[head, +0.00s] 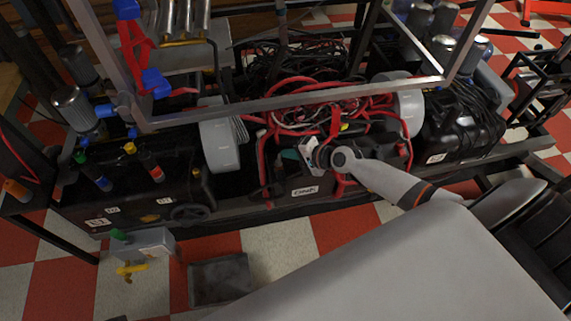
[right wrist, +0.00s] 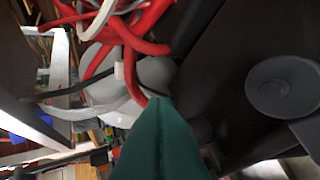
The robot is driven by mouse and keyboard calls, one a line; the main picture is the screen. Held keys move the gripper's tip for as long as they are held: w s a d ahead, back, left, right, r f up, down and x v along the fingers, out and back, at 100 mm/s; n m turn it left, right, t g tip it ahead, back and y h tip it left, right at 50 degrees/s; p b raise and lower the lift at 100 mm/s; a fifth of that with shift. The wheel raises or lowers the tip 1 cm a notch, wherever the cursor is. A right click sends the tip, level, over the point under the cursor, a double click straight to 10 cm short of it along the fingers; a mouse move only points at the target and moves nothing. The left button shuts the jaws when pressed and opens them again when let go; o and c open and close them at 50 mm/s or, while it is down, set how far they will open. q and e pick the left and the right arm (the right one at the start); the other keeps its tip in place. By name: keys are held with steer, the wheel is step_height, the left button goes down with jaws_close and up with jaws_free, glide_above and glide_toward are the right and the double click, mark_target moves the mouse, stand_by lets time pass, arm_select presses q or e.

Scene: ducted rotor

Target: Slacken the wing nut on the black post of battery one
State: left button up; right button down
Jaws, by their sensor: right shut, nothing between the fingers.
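My right arm reaches in from the right in the head view, and its gripper (head: 289,156) is down among red cables at a black box (head: 290,200) with a white label. In the right wrist view its teal fingers (right wrist: 160,140) are together and hold nothing. They point at red cables (right wrist: 135,35) beside a dark box wall (right wrist: 215,60). I cannot make out the wing nut or the black post in either view, and I cannot tell which black box is battery one. My left gripper is not in view.
A grey metal frame (head: 290,102) crosses above the boxes. White cylinders (head: 219,138) stand at left and right of the cable tangle (head: 320,95). Another black box (head: 125,190) with coloured caps is at left. In the right wrist view a grey round part (right wrist: 284,86) is close at right.

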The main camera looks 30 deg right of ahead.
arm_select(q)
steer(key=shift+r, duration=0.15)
arm_select(e)
steer(key=shift+a, duration=0.1)
